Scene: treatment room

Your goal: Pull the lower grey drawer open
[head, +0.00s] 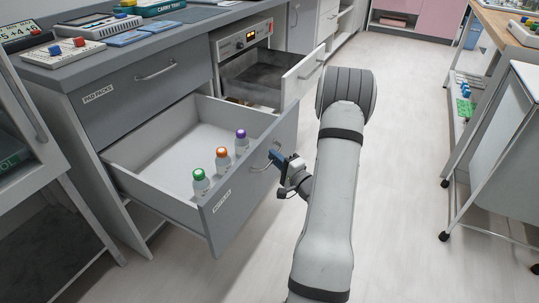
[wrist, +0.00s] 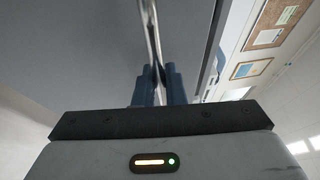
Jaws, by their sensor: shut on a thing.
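The lower grey drawer (head: 250,188) is pulled well out from the grey cabinet, showing its white inside. Its front carries a label and a metal bar handle (head: 262,165). Three white bottles stand inside near the front: one with a green cap (head: 200,183), one with an orange cap (head: 222,160) and one with a purple cap (head: 241,143). My gripper (head: 277,160) is at the handle, its fingers shut on the bar. The wrist view shows the handle bar (wrist: 152,35) running between the blue fingers (wrist: 158,88).
The upper grey drawer (head: 140,85), labelled "PAD PACKS", is shut. Behind the open drawer, a white unit's lower drawer (head: 300,78) also stands open. A wheeled trolley (head: 490,150) stands at the right. The floor (head: 400,200) between is clear.

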